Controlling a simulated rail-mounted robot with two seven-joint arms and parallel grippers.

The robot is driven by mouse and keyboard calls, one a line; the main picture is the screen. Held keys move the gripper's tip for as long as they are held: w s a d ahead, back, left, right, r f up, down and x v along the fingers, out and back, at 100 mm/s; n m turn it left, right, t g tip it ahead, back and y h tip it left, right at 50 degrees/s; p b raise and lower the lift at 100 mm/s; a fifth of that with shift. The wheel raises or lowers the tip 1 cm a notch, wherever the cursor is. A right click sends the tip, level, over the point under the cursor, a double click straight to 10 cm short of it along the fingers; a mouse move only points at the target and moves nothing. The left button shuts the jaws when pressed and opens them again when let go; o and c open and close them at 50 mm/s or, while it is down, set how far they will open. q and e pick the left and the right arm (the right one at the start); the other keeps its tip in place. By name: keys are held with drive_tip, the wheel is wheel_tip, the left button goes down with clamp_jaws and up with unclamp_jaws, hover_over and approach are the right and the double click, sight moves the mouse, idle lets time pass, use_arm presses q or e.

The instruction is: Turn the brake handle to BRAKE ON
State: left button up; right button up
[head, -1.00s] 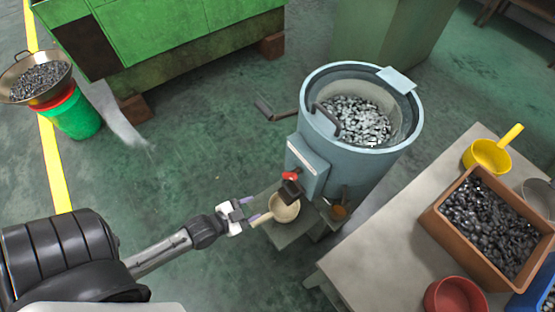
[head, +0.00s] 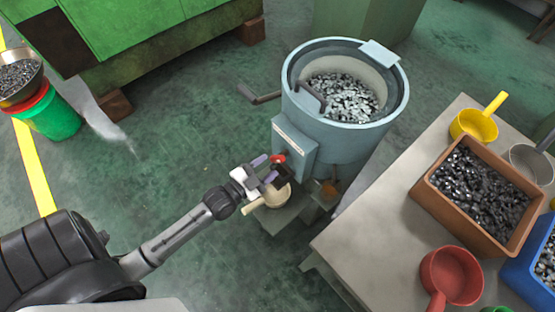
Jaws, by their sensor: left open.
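A blue-grey spin drum machine (head: 345,130) stands on the floor, with an open top full of small metal parts. A box (head: 290,140) on its front carries a red knob (head: 278,158) and a dark part below it, partly hidden by my gripper. A dark bent lever (head: 262,97) sticks out on the drum's left side. I cannot tell which is the brake handle, and no BRAKE ON mark is readable. My left gripper (head: 265,169) is open, its purple-tipped fingers close to the red knob and dark part. I cannot tell if they touch. My right gripper is not in view.
A cream ladle (head: 277,197) sits on a low stand below the box. On the right, a table (head: 350,225) holds a brown crate of parts (head: 432,195), a yellow scoop (head: 472,126) and a red scoop (head: 448,272).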

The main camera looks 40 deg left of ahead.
sight(275, 161)
use_arm(q)
drive_tip(key=shift+w+d+b, duration=0.15)
drive_tip(key=shift+w+b, duration=0.1)
drive_tip(key=shift+w, duration=0.9)
drive_tip(key=shift+w+d+b, duration=0.1)
drive_tip(key=shift+w+b, duration=0.15)
drive_tip(key=shift+w, duration=0.85)
drive_tip(key=shift+c, duration=0.4)
